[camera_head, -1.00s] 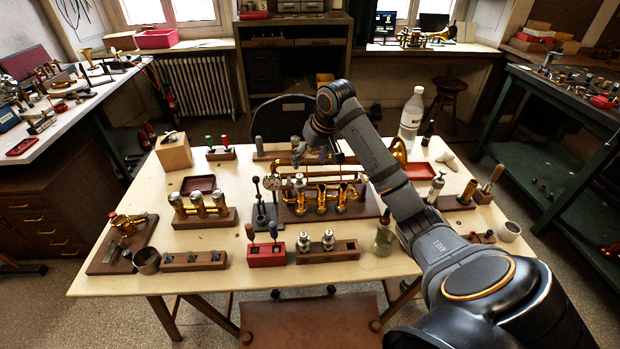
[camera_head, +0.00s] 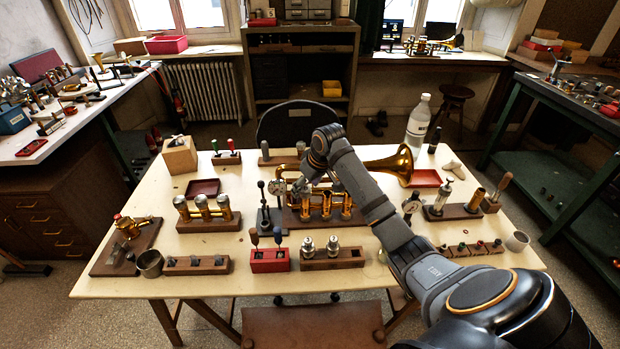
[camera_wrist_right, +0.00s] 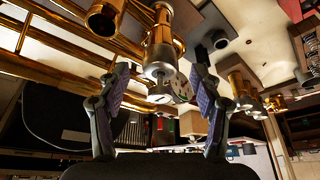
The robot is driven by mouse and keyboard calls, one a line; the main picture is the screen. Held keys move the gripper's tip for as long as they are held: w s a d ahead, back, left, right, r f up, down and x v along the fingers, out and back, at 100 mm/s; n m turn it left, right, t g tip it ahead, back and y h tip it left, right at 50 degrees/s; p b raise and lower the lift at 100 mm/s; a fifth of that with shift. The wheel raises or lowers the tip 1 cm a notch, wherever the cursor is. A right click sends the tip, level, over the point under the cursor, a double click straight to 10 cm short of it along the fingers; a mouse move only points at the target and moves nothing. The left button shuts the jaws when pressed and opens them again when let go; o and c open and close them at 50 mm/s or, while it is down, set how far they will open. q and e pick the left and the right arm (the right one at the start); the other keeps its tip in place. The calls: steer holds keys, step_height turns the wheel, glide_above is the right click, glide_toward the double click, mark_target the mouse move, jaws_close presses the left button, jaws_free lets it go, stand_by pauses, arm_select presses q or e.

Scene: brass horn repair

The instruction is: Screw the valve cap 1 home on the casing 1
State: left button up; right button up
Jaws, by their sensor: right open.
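The brass horn (camera_head: 400,165) lies on a dark wooden stand, with upright valve casings (camera_head: 326,208) along its front. My right gripper (camera_head: 298,188) is low over the leftmost casing, which it partly hides. In the right wrist view this gripper (camera_wrist_right: 158,88) is open, with one finger on each side of a brass casing (camera_wrist_right: 162,40). A silver cap (camera_wrist_right: 158,70) with a stem and round button sits at that casing's end, between the fingers. I see gaps between the fingers and the cap. I cannot tell how far the cap is threaded. My left gripper is not in view.
A dial gauge and lever stand (camera_head: 267,215) is close left of the horn. In front are a red block with two tools (camera_head: 269,262) and a wooden block with silver pistons (camera_head: 332,262). A three-casing brass block (camera_head: 205,221) stands left.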

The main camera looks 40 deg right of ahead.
steer(key=shift+f, duration=0.2)
steer(key=shift+c, duration=0.2)
jaws_close()
steer(key=shift+r+m+p, duration=0.15)
steer(key=shift+m+p, duration=0.15)
steer(key=shift+p, duration=0.2)
steer(key=shift+a+m+h+p, duration=0.15)
steer(key=shift+m+h+p, duration=0.65)
steer(key=shift+m+p, duration=1.3)
steer(key=shift+p, duration=0.55)
steer(key=shift+w, duration=0.1)
